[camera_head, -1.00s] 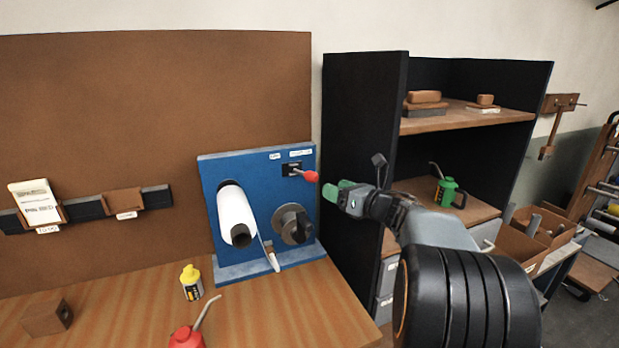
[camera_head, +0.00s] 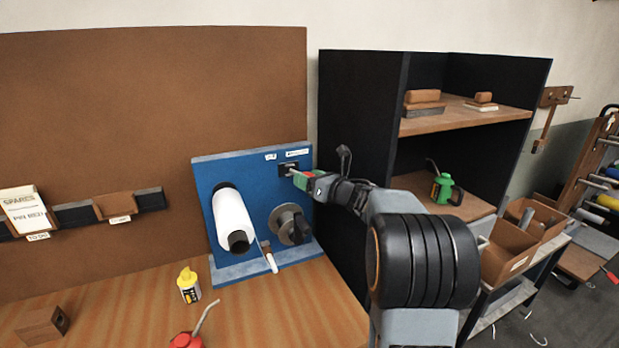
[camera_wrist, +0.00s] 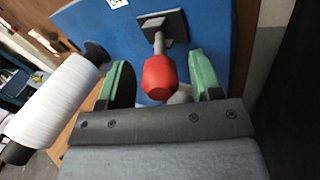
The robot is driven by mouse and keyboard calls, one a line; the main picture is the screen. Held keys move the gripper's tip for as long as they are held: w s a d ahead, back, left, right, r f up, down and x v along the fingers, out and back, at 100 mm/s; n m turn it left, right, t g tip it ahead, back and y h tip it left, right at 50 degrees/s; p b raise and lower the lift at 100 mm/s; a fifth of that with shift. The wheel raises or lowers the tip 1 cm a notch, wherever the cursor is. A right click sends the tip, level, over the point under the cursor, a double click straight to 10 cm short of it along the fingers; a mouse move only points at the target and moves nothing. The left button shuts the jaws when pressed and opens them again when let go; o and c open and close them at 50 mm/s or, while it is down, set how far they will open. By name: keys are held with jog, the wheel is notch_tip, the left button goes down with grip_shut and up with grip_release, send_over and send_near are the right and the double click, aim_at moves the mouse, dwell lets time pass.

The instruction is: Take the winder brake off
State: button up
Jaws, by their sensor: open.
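The winder brake lever has a red knob (camera_wrist: 159,77) on a grey rod that comes out of a dark slot plate (camera_wrist: 162,28) on the blue winder panel (camera_head: 255,178). My gripper (camera_wrist: 157,82) is open in the wrist view, with one green finger on each side of the red knob. The fingers appear apart from the knob. In the head view my gripper (camera_head: 303,178) is at the lever, and its fingers hide most of the knob. The slot plate (camera_head: 289,168) shows just behind it.
A white roll (camera_head: 233,215) and a round dark hub (camera_head: 288,225) sit on the panel below the lever. A black shelf unit (camera_head: 355,130) stands close on the right. A yellow bottle (camera_head: 188,286) and a red oil can (camera_head: 188,340) stand on the bench.

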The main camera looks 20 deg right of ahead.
jog(key=shift+c, duration=0.3)
grip_shut()
dwell(0.3)
